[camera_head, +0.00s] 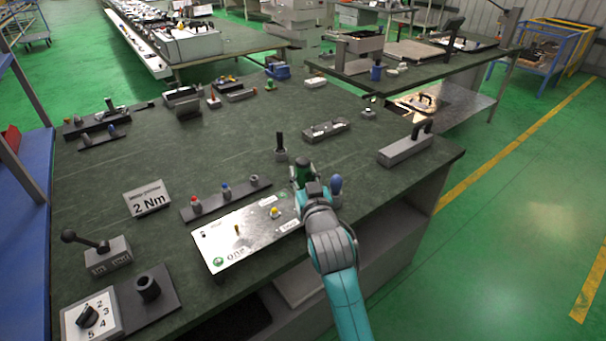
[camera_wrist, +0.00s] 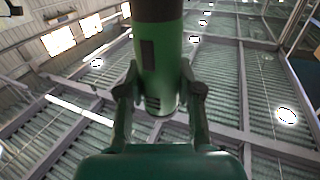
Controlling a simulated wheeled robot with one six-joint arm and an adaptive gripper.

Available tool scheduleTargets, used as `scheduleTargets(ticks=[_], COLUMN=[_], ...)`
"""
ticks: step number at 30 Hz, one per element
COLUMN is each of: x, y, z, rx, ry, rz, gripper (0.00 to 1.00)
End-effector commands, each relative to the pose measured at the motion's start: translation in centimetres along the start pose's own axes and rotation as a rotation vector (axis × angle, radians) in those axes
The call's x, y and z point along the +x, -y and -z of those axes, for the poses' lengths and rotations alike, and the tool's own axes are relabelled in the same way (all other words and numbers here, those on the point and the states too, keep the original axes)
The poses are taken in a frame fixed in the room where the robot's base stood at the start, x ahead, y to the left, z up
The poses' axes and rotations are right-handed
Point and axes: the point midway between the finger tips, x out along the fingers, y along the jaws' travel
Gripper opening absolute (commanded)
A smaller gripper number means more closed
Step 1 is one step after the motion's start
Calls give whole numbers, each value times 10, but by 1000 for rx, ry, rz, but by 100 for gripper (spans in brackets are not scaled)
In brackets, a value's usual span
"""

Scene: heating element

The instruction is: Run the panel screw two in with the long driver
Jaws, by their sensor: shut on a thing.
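My gripper (camera_wrist: 160,105) is shut on a green and black cylindrical tool (camera_wrist: 159,50), which looks like a driver; its tip is out of view. In the head view the green tool (camera_head: 303,168) shows at the end of my gripper (camera_head: 304,185), above the table, just beyond the panel's right end. The pale metal panel (camera_head: 255,225) lies on the table near its front edge. A brass-coloured screw (camera_head: 237,230) stands upright on it, and a yellow-topped piece (camera_head: 274,212) sits farther right. I cannot tell which is screw two.
A rack (camera_head: 210,206) with red, blue and grey pieces lies behind the panel. A 2 Nm sign (camera_head: 148,198), a lever box (camera_head: 107,256) and a numbered dial box (camera_head: 92,316) stand left. A grey block with a handle (camera_head: 405,149) is at right. The mid-table is mostly clear.

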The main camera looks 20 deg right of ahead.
Motion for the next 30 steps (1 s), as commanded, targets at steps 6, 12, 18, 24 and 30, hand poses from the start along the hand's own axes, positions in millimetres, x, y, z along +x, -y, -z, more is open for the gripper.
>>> scheduleTargets(ticks=[6, 12, 18, 24, 30], x=[0, 0, 0, 0, 0], y=[0, 0, 0, 0, 0], z=[1, 0, -4, -7, -10], rx=[0, 0, 0, 0, 0], ry=[-3, -2, -2, -2, -1], rz=[0, 0, 0, 0, 0], gripper=[0, 0, 0, 0, 0])
